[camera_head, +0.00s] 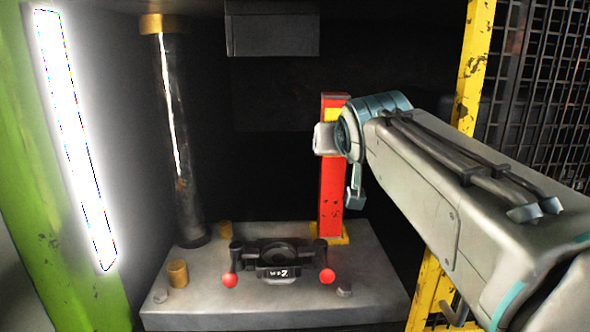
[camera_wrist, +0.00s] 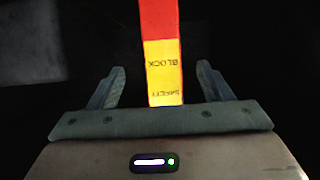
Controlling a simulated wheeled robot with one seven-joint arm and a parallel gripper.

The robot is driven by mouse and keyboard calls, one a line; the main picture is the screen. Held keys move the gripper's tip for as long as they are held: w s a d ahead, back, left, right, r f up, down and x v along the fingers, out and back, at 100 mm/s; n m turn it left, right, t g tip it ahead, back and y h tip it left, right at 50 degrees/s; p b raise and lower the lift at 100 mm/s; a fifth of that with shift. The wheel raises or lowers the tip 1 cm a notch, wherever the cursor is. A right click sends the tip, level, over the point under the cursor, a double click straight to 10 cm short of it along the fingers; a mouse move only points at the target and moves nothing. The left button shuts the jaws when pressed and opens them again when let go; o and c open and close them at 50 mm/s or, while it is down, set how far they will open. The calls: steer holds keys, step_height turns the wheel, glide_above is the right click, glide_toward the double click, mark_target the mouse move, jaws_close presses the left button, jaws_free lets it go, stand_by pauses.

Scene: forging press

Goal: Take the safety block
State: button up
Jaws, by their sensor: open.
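The safety block (camera_head: 331,195) is a tall red post with a yellow band near its top. It stands upright at the back right of the press bed in the head view. In the wrist view its yellow lettered face (camera_wrist: 163,75) lies between my two fingers, with a gap on each side. My gripper (camera_wrist: 161,82) is open around the block and does not appear to touch it. In the head view my gripper (camera_head: 335,150) is at the upper part of the block, and the arm comes in from the right. The fingers are partly hidden there.
The grey press bed (camera_head: 200,300) carries a black die (camera_head: 280,255) with red-knobbed handles and a small brass cylinder (camera_head: 178,273). A dark column (camera_head: 180,140) stands at left. A grey ram block (camera_head: 272,28) hangs above. A yellow frame post (camera_head: 472,70) and mesh guard stand at right.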

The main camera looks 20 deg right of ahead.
mark_target(332, 168)
steer(key=p+x, duration=0.3)
steer(key=x, duration=0.6)
steer(key=shift+w+f, duration=0.2)
steer(key=shift+w, duration=0.15)
jaws_close()
steer(key=shift+r, duration=0.2)
